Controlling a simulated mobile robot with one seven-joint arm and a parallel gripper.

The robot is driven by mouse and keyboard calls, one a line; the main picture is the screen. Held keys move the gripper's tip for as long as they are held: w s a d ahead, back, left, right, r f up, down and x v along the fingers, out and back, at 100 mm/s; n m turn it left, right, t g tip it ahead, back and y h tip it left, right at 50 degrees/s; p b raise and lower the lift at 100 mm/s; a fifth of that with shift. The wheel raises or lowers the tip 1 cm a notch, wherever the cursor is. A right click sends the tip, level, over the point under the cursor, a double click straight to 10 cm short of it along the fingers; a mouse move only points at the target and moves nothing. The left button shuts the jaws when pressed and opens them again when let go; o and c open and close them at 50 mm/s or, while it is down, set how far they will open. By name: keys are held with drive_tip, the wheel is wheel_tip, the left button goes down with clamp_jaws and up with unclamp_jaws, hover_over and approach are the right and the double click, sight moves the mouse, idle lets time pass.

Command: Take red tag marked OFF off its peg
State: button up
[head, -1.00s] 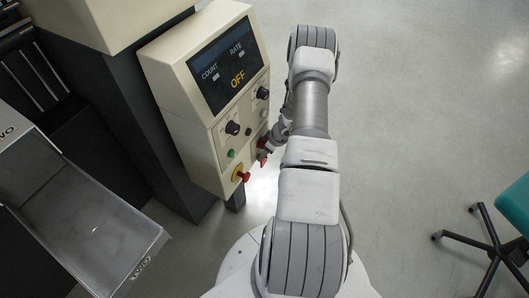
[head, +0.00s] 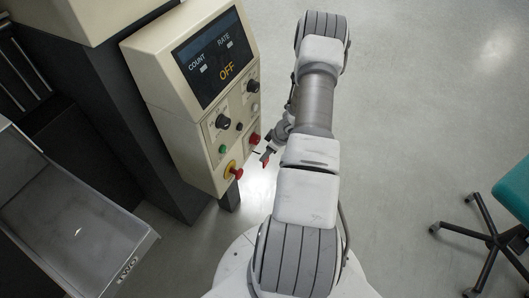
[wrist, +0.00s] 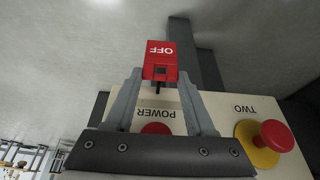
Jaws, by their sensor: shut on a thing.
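The red tag (wrist: 160,56) marked OFF shows upside down in the wrist view, with a small dark slot near its lower edge. My gripper (wrist: 158,76) is shut on it near that edge. A thin dark peg (wrist: 157,90) sticks out from the panel just below the tag in the picture. In the head view the tag (head: 265,158) is at the fingertips of my gripper (head: 269,151), and a small gap shows between it and the panel face. The arm hides part of the gripper there.
The cream control panel (head: 190,125) has a screen reading OFF (head: 213,57). A red POWER knob (wrist: 157,128) sits behind my fingers, and a red stop button on yellow (wrist: 272,137) is to the right. A metal chute (head: 80,235) stands left, a chair (head: 497,235) right.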

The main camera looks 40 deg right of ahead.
drive_tip(key=shift+s+d+b, duration=0.3)
drive_tip(key=shift+s+b, duration=0.25)
drive_tip(key=shift+s, duration=0.2)
drive_tip(key=shift+s+d+b, duration=0.3)
drive_tip(key=shift+s+b, duration=0.3)
drive_tip(key=shift+s, duration=0.1)
drive_tip(key=shift+s+d+b, duration=0.3)
drive_tip(key=shift+s+b, duration=0.25)
drive_tip(key=shift+s, duration=0.2)
